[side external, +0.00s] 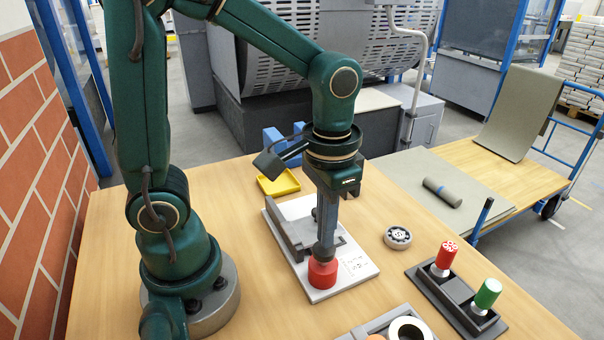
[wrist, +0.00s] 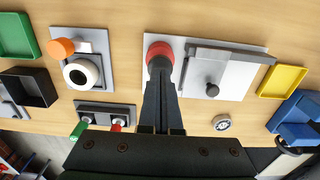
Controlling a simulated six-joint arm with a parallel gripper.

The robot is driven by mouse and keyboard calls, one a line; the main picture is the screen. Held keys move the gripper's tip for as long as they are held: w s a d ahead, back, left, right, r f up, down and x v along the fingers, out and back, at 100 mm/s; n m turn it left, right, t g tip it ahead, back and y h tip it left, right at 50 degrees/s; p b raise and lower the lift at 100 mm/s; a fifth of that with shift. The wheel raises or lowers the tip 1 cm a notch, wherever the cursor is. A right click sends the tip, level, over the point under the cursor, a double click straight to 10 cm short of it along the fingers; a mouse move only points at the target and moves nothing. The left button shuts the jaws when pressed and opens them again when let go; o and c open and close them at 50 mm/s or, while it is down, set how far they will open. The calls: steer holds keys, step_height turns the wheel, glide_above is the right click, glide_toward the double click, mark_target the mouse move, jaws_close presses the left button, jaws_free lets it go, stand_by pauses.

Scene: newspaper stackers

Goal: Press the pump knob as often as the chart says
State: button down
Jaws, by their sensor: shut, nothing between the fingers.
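A round red knob (side external: 322,271) stands at the front corner of a white board (side external: 352,281) in the side view. It also shows at the board's left edge in the wrist view (wrist: 158,50). My gripper (side external: 322,250) points straight down with its fingers shut and empty. The fingertips are at the top of the red knob and appear to touch it; I cannot tell whether it is pressed down. Small dark marks (side external: 355,265), perhaps the chart, are printed on the board beside the knob. They are too small to read and do not show in the wrist view.
A grey bracket (side external: 290,237) with a dark knob (wrist: 212,90) is on the same board.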

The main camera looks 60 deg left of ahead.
steer(key=shift+f, duration=1.15)
steer(key=shift+r, duration=3.25)
steer(key=shift+r, duration=0.3)
steer(key=shift+s+a+r+t, duration=0.3)
steer(key=shift+s+t, duration=0.4)
steer(key=shift+t, duration=0.25)
steer(key=shift+s+a+r+t, duration=0.15)
steer(key=shift+s+a+t, duration=0.15)
steer(key=shift+s+t, duration=0.55)
steer(key=shift+s+a+r+t, duration=0.3)
steer(key=shift+s+t, duration=0.3)
steer(key=shift+t, duration=0.4)
